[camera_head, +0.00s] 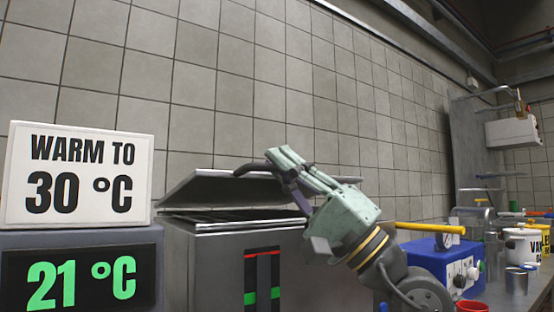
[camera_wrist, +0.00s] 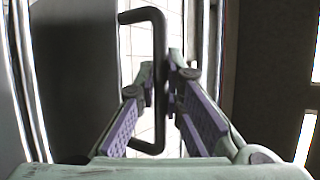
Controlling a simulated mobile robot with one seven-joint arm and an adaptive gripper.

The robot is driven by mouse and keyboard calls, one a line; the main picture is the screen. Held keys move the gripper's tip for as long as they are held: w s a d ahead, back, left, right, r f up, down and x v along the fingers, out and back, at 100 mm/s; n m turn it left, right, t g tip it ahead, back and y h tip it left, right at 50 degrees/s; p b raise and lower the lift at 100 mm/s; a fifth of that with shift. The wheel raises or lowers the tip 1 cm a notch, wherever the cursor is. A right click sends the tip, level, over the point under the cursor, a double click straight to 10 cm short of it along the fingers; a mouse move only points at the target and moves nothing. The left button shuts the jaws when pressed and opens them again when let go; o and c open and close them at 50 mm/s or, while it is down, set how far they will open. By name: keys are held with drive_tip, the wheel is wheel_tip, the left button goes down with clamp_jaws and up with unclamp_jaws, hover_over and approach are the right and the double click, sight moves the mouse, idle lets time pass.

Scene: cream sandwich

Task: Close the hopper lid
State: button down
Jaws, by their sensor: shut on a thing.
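The grey metal hopper (camera_head: 212,265) stands at the centre left in the head view, with red and green marks on its front. Its lid (camera_head: 215,190) is partly open, tilted above the rim with a gap beneath it. A dark bar handle (camera_head: 249,168) sits at the lid's right side. My gripper (camera_head: 280,162) reaches up from the right and is shut on the handle. In the wrist view the handle (camera_wrist: 155,17) runs between the purple-padded fingers of my gripper (camera_wrist: 162,88).
A white sign (camera_head: 82,178) reading "WARM TO 30 °C" stands over a green 21 °C display (camera_head: 80,280) at the left. A blue box (camera_head: 435,262) with a yellow lever (camera_head: 430,228), a red cup (camera_head: 471,305) and several containers stand at the right. A tiled wall is behind.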

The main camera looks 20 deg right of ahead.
drive_tip(key=f+b, duration=0.1)
drive_tip(key=f, duration=0.1)
drive_tip(key=f+b, duration=0.1)
drive_tip(key=f, duration=0.2)
drive_tip(key=s+f+b, duration=0.1)
drive_tip(key=f+b, duration=0.1)
drive_tip(key=shift+f, duration=0.15)
drive_tip(key=shift+f, duration=0.1)
drive_tip(key=c, duration=1.7)
unclamp_jaws()
drive_tip(key=shift+w, duration=0.1)
drive_tip(key=shift+d, duration=0.1)
drive_tip(key=v, duration=1.2)
